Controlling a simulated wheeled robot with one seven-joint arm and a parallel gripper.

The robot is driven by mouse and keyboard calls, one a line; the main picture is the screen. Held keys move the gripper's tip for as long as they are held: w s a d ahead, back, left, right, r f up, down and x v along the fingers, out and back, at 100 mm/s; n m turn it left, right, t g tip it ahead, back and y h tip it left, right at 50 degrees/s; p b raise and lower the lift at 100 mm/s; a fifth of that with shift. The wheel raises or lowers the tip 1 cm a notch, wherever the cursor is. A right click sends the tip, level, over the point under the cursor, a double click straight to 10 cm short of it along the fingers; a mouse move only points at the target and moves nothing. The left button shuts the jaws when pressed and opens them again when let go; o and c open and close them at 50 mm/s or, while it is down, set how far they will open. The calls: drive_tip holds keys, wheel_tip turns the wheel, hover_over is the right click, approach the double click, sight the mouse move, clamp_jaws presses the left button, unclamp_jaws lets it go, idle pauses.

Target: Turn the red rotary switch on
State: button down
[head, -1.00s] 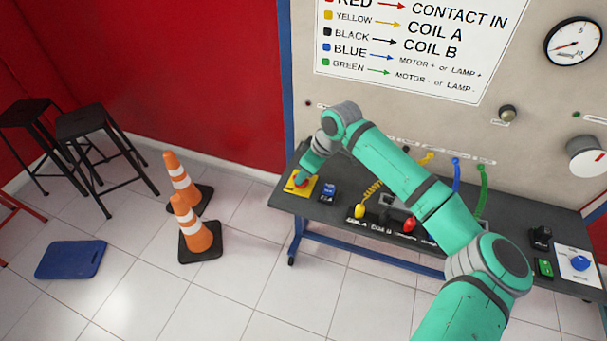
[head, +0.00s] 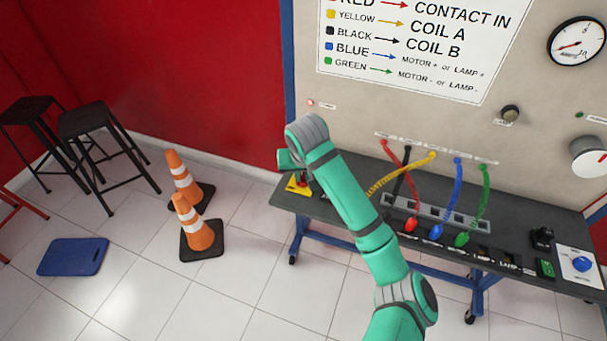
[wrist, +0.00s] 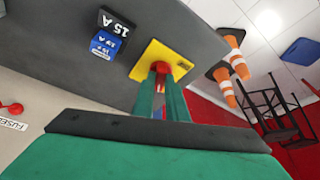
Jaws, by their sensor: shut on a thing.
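The red rotary switch sits on a yellow plate (head: 291,190) at the left end of the dark bench; the plate also shows in the wrist view (wrist: 180,62). In the wrist view the red knob (wrist: 161,67) is between the tips of my two green fingers. My gripper (wrist: 161,75) is shut on this knob. In the head view my arm hangs over the plate and hides most of the knob and the fingers. The knob's exact angle cannot be read.
A blue fuse block (wrist: 105,44) and a black one (wrist: 117,21) stand beside the plate. Coloured cables (head: 458,195) run from the wall panel to the bench (head: 345,250). Two orange cones (head: 196,225) stand on the floor at left. A small lamp (head: 310,103) on the panel looks lit.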

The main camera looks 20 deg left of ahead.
drive_tip(key=m+h, duration=0.1)
drive_tip(key=m, duration=0.4)
drive_tip(key=shift+a+t+h, duration=0.1)
drive_tip(key=shift+t+h, duration=0.2)
drive_tip(key=shift+h, duration=0.1)
drive_tip(key=shift+w, duration=0.1)
drive_tip(key=c, duration=1.8)
unclamp_jaws()
drive_tip(key=shift+o, duration=0.2)
drive_tip(key=shift+v, duration=0.75)
drive_tip(key=v, duration=0.9)
drive_tip(key=shift+r, duration=0.15)
drive_tip(key=shift+a, duration=0.1)
